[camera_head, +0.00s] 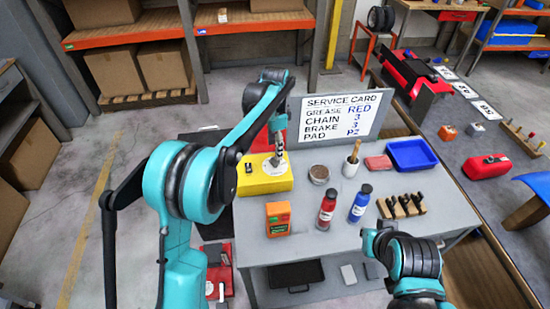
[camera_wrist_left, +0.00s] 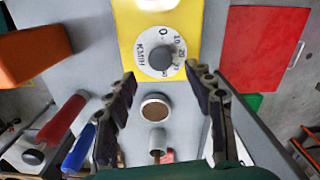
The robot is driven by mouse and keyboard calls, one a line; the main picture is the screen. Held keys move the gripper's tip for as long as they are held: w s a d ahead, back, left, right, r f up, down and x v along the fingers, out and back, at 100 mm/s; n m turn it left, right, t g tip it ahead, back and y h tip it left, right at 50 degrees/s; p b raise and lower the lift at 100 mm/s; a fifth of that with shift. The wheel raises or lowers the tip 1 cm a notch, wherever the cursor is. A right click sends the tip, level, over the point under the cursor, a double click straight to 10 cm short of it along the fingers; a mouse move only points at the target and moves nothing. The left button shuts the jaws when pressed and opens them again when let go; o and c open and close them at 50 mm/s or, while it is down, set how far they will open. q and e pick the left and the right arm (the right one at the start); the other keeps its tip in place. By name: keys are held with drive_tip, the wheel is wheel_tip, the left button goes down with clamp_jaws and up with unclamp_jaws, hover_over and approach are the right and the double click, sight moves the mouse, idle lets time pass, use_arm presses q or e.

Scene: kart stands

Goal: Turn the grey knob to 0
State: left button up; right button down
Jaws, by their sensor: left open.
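The yellow box (camera_head: 265,184) stands at the back left of the grey table, with a white dial on top. In the left wrist view the yellow box (camera_wrist_left: 125,25) carries the white dial (camera_wrist_left: 143,42), marked KM/H with 0, 10, 20 and further figures. The round grey knob (camera_wrist_left: 160,57) sits in the dial's middle; its pointer setting cannot be read. My left gripper (camera_head: 279,153) is over the dial and hides the knob in the head view. In the wrist view the left gripper (camera_wrist_left: 160,78) is open, fingers apart, with nothing between them.
The service card (camera_head: 340,115) stands behind the box. An orange box (camera_head: 278,218), red bottle (camera_head: 326,210), blue bottle (camera_head: 360,204), round tin (camera_head: 319,174) and brush cup (camera_head: 351,166) stand nearby. A blue tray (camera_head: 411,155) is at the back right.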

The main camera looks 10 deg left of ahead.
sight(275, 163)
use_arm(q)
wheel_tip(275, 163, down, 6)
drive_tip(key=shift+r+b, duration=0.1)
drive_tip(key=shift+b, duration=0.6)
drive_tip(key=c, duration=1.2)
